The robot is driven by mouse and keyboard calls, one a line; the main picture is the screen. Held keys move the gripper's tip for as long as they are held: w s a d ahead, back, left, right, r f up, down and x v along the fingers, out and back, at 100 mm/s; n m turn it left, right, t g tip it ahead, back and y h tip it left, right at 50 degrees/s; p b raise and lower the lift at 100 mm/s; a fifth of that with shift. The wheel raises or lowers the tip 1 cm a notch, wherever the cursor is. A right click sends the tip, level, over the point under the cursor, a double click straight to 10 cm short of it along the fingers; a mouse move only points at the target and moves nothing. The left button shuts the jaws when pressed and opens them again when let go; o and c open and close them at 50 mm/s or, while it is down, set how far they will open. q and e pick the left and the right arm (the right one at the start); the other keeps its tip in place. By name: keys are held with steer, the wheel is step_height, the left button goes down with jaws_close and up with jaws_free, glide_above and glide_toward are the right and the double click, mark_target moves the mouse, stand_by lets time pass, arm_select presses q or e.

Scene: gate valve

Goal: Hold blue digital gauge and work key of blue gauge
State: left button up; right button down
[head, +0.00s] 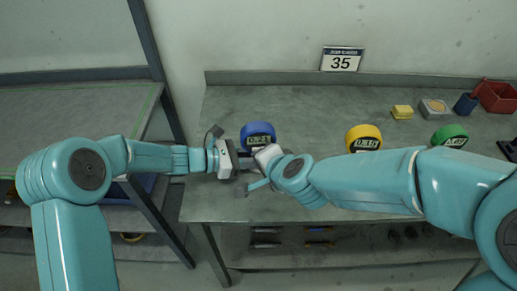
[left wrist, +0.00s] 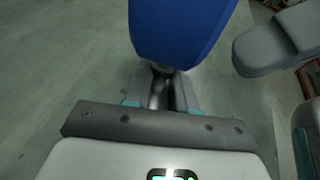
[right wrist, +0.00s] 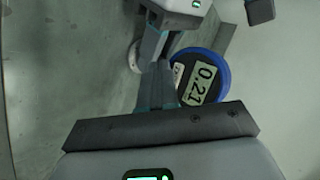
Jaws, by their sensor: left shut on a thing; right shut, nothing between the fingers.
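The blue digital gauge (head: 257,130) is upright near the left part of the bench, its display facing me. In the right wrist view the blue gauge (right wrist: 222,72) reads 0.21. My left gripper (head: 244,160) is shut on the gauge's lower stem; the left wrist view shows the blue body (left wrist: 180,28) just beyond the fingers (left wrist: 160,92). My right gripper (head: 258,158) is close by on the right, in front of the gauge. Its fingers (right wrist: 163,75) are shut and empty, beside the display. I cannot tell whether they touch a key; the fingers hide part of the gauge's face.
A yellow gauge (head: 363,136) and a green gauge (head: 449,134) stand farther right on the grey bench (head: 300,105). A yellow block (head: 402,112), a blue cup (head: 466,104) and a red bin (head: 495,96) are at the back right.

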stand_by(0.4)
steer(key=shift+w, duration=0.4)
steer(key=shift+w, duration=0.4)
stand_by(0.5)
steer(key=shift+s, duration=0.8)
steer(key=s, duration=0.5)
steer(key=shift+d, duration=0.15)
stand_by(0.7)
